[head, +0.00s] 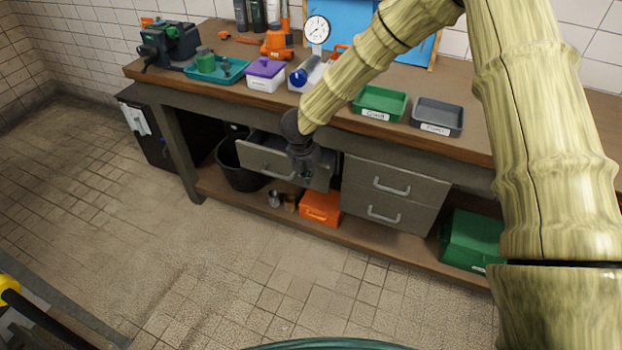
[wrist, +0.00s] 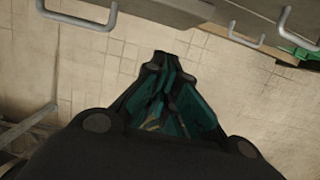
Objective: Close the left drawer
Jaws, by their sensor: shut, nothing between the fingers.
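The left drawer (head: 256,160) hangs under the workbench in the head view, a grey front with a metal bar handle (head: 279,173). It stands pulled out, with a gap showing behind its front. My gripper (head: 307,173) is in front of the drawer's right part and hides some of it; whether it touches the front cannot be told. In the wrist view my gripper (wrist: 166,62) is shut and empty. A bar handle (wrist: 82,22) on a grey front shows at the upper left there, apart from the fingers.
Two closed drawers (head: 392,187) are to the right. The workbench top (head: 335,118) carries trays, boxes and a gauge. An orange box (head: 320,208), a black bucket (head: 240,170) and a green case (head: 470,240) are on the lower shelf. The tiled floor (head: 210,260) in front is clear.

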